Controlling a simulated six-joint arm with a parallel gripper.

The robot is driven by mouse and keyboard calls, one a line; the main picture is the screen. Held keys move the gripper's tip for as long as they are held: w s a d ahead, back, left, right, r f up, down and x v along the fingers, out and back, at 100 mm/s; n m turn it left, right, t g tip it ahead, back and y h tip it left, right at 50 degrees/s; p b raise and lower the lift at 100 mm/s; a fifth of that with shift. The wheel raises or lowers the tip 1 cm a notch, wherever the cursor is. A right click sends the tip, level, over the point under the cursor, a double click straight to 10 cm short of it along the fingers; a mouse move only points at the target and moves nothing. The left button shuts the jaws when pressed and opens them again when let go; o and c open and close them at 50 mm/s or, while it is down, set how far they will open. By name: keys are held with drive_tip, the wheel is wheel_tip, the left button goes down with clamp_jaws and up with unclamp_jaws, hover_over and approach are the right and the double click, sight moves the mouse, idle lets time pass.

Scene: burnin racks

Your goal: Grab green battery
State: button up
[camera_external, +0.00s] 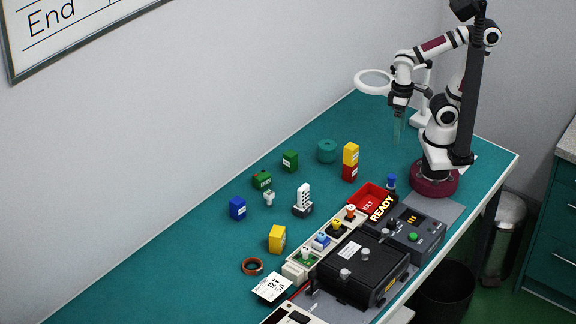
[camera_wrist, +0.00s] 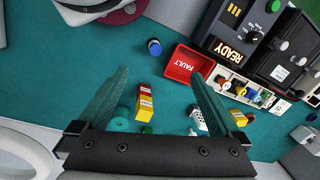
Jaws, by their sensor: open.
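A green block with a pale label (camera_external: 290,161) stands on the teal table, left of the teal cylinder. A second, wider green block with small red marks on top (camera_external: 262,180) stands nearer the camera; I cannot tell for certain which is the battery. In the wrist view a small green piece (camera_wrist: 147,130) shows just above my gripper's dark bar, mostly hidden. My gripper (camera_external: 398,138) is open and empty, above the table at the far right, well apart from both green blocks. Its two teal fingers also show spread in the wrist view (camera_wrist: 158,73).
A teal cylinder (camera_external: 326,151), blue block (camera_external: 238,208), yellow block (camera_external: 277,239) and white perforated piece (camera_external: 303,199) stand around. A red FAULT tray (camera_external: 366,193) and black rack (camera_external: 350,275) line the front; a ring lamp (camera_external: 374,80) stands behind.

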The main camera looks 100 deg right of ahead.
drive_tip(key=w+d+f+n+t+h, duration=0.1)
drive_tip(key=w+d+f+n+t, duration=0.25)
drive_tip(key=w, duration=0.55)
drive_tip(key=w+d+f+n+t+h, duration=0.15)
drive_tip(key=w+d+f, duration=0.35)
drive_tip(key=w, duration=0.5)
drive_tip(key=n+t+y, duration=0.2)
drive_tip(key=n+t, duration=0.3)
drive_tip(key=t, duration=0.1)
approach(268, 174)
drive_tip(key=shift+s+d+r, duration=0.1)
drive_tip(key=shift+s+d, duration=0.1)
drive_tip(key=shift+s, duration=0.25)
drive_tip(key=shift+s+d, duration=0.2)
drive_tip(key=shift+s, duration=0.25)
drive_tip(key=shift+w+a+n+t+y, duration=0.15)
drive_tip(key=shift+n+t+y, duration=0.1)
drive_tip(key=shift+n+t, duration=0.2)
drive_tip(key=x, duration=1.2)
clamp_jaws()
